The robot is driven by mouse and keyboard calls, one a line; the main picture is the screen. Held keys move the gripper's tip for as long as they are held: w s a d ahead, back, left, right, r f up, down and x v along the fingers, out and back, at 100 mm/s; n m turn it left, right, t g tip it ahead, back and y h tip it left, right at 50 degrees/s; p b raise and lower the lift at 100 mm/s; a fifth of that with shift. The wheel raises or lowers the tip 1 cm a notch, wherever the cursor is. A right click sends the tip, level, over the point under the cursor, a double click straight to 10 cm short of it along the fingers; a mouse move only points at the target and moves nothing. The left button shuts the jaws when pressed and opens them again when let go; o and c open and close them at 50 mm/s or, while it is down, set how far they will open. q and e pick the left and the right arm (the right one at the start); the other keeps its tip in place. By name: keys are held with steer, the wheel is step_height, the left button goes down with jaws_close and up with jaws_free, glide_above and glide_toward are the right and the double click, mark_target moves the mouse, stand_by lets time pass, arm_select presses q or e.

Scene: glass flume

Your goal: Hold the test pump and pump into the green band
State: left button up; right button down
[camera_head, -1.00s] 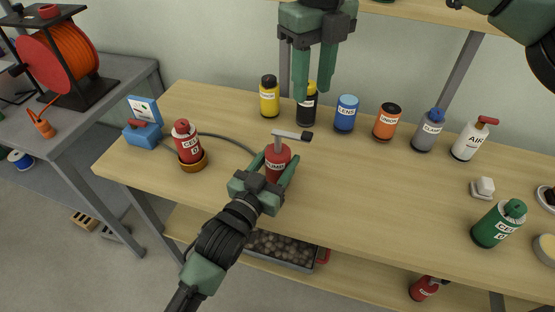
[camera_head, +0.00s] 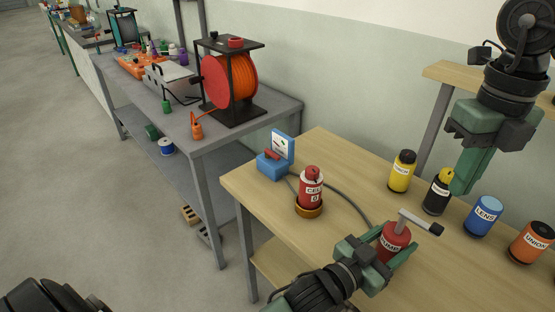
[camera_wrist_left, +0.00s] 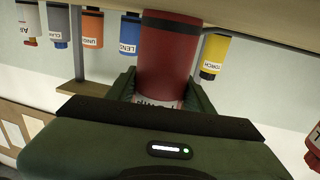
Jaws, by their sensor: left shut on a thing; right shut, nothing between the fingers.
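The red test pump (camera_head: 393,243) stands upright on the wooden bench, with a grey lever (camera_head: 415,221) ending in a black grip on top. My left gripper (camera_head: 394,246) is shut around the pump body; the left wrist view shows the red body (camera_wrist_left: 168,60) between its fingers. My right gripper (camera_head: 462,188) is shut and empty, above the back of the bench beside the black bottle, apart from the lever. A blue gauge unit (camera_head: 275,163) with a white dial stands at the bench's left end; its needle is too small to read. A red cell (camera_head: 311,184) sits upright in a brown ring (camera_head: 309,210).
A dark hose (camera_head: 345,196) runs across the bench between gauge and pump. Yellow (camera_head: 401,172), black (camera_head: 437,194), blue (camera_head: 484,217) and orange (camera_head: 530,243) containers line the back. A grey table (camera_head: 185,125) with an orange reel (camera_head: 236,80) stands left.

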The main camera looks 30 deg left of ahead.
mark_target(438, 228)
steer(key=shift+n, duration=0.3)
steer(key=shift+f, duration=3.5)
stand_by(2.5)
steer(key=shift+f, duration=1.55)
steer(key=shift+r, duration=1.6)
